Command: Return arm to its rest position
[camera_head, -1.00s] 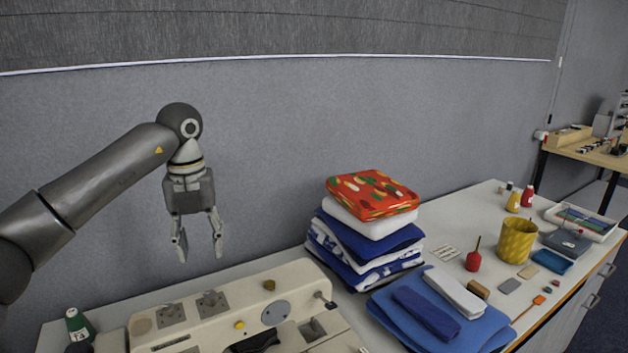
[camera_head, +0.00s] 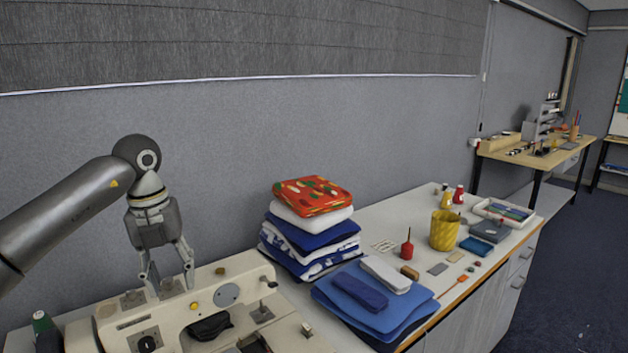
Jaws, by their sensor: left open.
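My left gripper (camera_head: 168,283) hangs fingers down from my left arm, which comes in from the left. Its two fingers are apart with nothing between them. In the picture it overlaps the back edge of the cream sewing machine (camera_head: 215,296); I cannot tell how high it is above it. My right gripper is not in view.
A stack of folded cloths (camera_head: 308,232) with a red patterned one on top stands right of the machine. Blue folded cloth (camera_head: 372,303) lies in front. A grey wall is behind.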

